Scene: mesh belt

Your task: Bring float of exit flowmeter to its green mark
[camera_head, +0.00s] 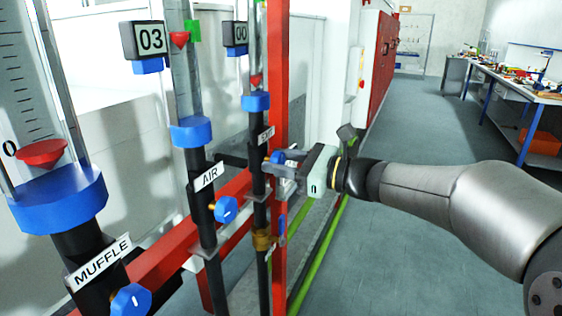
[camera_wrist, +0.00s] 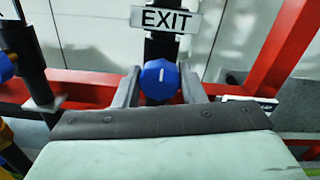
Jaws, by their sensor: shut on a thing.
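The exit flowmeter is the farthest of three upright tubes in the head view, with a tilted label (camera_head: 266,136) that reads EXIT in the wrist view (camera_wrist: 166,19). Its red float (camera_head: 256,79) sits low in the tube, just above the blue collar (camera_head: 256,101). I see no green mark on this tube; its upper part is out of frame. My gripper (camera_head: 274,164) reaches in from the right. In the wrist view its two fingers are shut on the sides of the blue exit knob (camera_wrist: 160,80), whose white line is about upright.
The air flowmeter (camera_head: 190,131) has its red float (camera_head: 180,39) near a green mark (camera_head: 193,30). The muffle flowmeter (camera_head: 58,195) stands nearest, its float (camera_head: 41,153) near 0. Displays read 03 (camera_head: 151,40) and 00 (camera_head: 236,33). A red post (camera_head: 278,70) stands beside the exit tube.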

